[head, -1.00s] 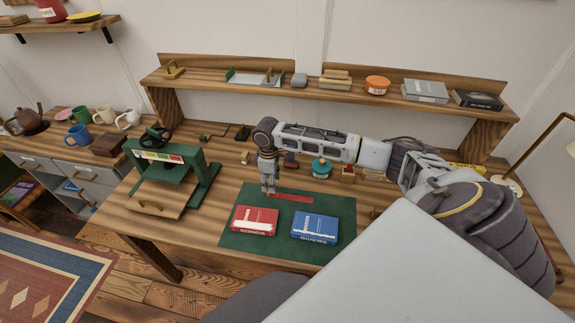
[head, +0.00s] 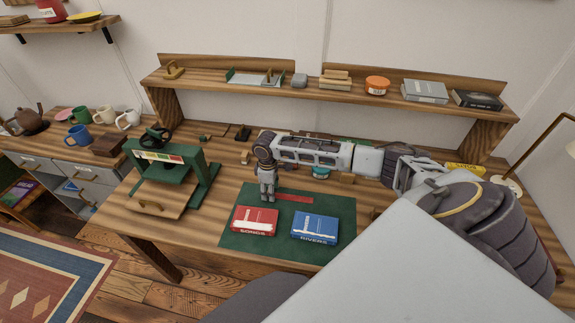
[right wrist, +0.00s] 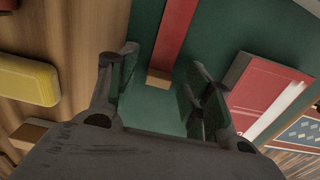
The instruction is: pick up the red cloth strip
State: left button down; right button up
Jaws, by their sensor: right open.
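The red cloth strip (head: 295,198) lies flat on the green mat (head: 247,241), behind the red and blue books. My right gripper (head: 267,197) is over the mat at the strip's left end. In the right wrist view, my right gripper (right wrist: 160,90) is open, with its fingers on either side of the strip's near end. The red cloth strip (right wrist: 176,35) runs up from there and ends in a tan tip (right wrist: 158,79). Nothing is held between the fingers. My left gripper does not show.
A red book (head: 254,221) and a blue book (head: 316,229) lie on the mat in front of the strip. A green press (head: 170,165) stands to the left. A raised shelf (head: 330,94) runs behind. A yellow block (right wrist: 28,80) shows in the right wrist view.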

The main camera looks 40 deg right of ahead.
jog(key=shift+f, duration=0.1)
dwell(0.3)
jog(key=c, duration=0.9)
jog(key=shift+r, duration=5.05)
